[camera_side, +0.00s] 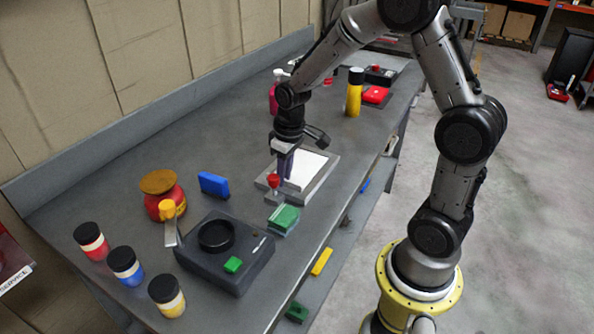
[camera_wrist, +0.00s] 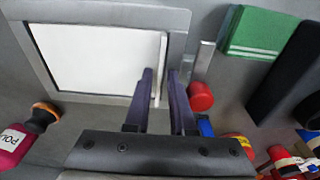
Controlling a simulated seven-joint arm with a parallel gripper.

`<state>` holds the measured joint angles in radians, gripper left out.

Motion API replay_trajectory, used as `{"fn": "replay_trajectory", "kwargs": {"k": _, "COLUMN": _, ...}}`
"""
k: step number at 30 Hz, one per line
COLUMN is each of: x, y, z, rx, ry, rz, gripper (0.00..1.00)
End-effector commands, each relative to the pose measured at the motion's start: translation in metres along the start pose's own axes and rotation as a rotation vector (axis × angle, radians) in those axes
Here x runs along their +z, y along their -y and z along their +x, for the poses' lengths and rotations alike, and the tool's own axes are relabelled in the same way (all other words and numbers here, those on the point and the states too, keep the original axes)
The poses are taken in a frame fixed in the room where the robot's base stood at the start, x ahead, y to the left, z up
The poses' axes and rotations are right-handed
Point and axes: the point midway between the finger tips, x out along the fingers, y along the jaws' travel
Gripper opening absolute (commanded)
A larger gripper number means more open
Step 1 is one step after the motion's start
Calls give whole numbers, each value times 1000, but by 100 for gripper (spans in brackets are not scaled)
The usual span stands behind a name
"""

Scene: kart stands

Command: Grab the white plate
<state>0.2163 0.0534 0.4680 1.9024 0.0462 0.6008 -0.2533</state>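A flat white panel (camera_wrist: 95,58) lies in a grey square frame (camera_wrist: 100,12); in the side view the white panel (camera_side: 312,165) is partly hidden by my gripper. A thin white plate (camera_wrist: 161,55), seen nearly edge-on, stands at the panel's right edge in the wrist view. My gripper (camera_wrist: 161,75) points down over this edge, one dark finger on each side of the thin plate. The fingers look parted with narrow gaps beside it; firm contact does not show. In the side view my gripper (camera_side: 286,175) is low over the frame's left part.
A red knob (camera_wrist: 200,96) stands close right of the fingers, with a green block (camera_wrist: 262,33) beyond. In the side view, a black device (camera_side: 225,270), blue block (camera_side: 213,184), red jar (camera_side: 164,205) and yellow bottle (camera_side: 354,95) share the bench.

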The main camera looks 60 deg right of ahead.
Motion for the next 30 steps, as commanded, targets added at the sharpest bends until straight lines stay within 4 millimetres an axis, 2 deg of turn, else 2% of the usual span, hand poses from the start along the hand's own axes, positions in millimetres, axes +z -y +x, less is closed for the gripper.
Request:
{"fn": "replay_trajectory", "kwargs": {"k": 1, "x": 0, "y": 0, "z": 0, "rx": 0, "ry": 0, "rz": 0, "gripper": 22}}
{"fn": "replay_trajectory", "kwargs": {"k": 5, "x": 0, "y": 0, "z": 0, "rx": 0, "ry": 0, "rz": 0, "gripper": 0}}
{"fn": "replay_trajectory", "kwargs": {"k": 30, "x": 0, "y": 0, "z": -1, "rx": 0, "ry": -1, "rz": 0, "gripper": 0}}
